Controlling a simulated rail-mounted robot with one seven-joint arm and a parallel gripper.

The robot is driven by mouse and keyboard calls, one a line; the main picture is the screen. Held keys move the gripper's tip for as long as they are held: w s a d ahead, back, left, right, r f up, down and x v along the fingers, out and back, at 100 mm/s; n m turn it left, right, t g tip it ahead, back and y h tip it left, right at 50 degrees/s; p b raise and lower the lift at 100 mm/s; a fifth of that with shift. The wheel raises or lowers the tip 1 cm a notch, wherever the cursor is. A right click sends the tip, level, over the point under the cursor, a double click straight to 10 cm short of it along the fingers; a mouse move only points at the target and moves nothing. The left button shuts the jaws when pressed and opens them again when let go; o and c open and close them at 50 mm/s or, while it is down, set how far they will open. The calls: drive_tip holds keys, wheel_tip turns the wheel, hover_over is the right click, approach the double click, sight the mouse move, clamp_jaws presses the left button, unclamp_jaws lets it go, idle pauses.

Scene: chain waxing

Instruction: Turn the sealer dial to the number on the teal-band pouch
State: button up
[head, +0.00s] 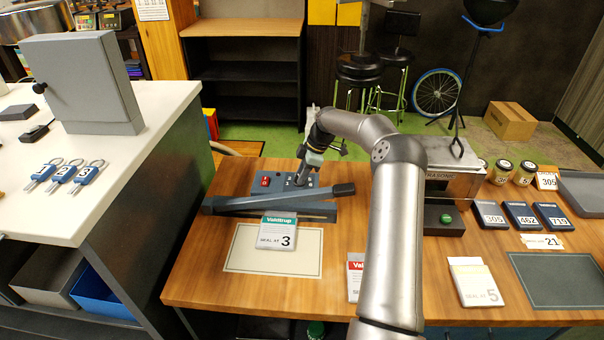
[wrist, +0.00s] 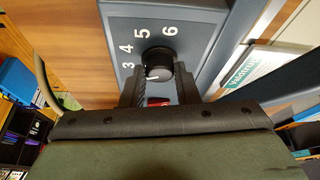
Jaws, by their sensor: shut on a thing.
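The teal-band pouch (head: 276,232) lies on the pale mat in front of the sealer and reads "SEAL AT 3"; its teal band also shows in the wrist view (wrist: 245,66). The sealer (head: 325,206) is a blue-grey unit with a long dark arm. Its black round dial (wrist: 158,64) stands on the panel, with 3, 4, 5 and 6 legible around it. My gripper (head: 300,179) is over the panel; in the wrist view its fingers (wrist: 159,77) are shut on the dial's sides. A small pale mark shows on the dial, but I cannot tell which number is selected.
A red switch (wrist: 158,101) sits beside the dial. A red-band pouch (head: 354,283), partly behind my arm, and a pale-band pouch (head: 474,284) marked 5 lie on the bench. Several numbered blue blocks (head: 537,217) lie at right. The bare mat (head: 245,262) surrounds the teal-band pouch.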

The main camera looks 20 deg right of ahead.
drive_tip(key=o, duration=1)
drive_tip(key=shift+c, duration=0.2)
drive_tip(key=b+v, duration=0.1)
drive_tip(key=v, duration=1.6)
drive_tip(key=shift+r, duration=0.2)
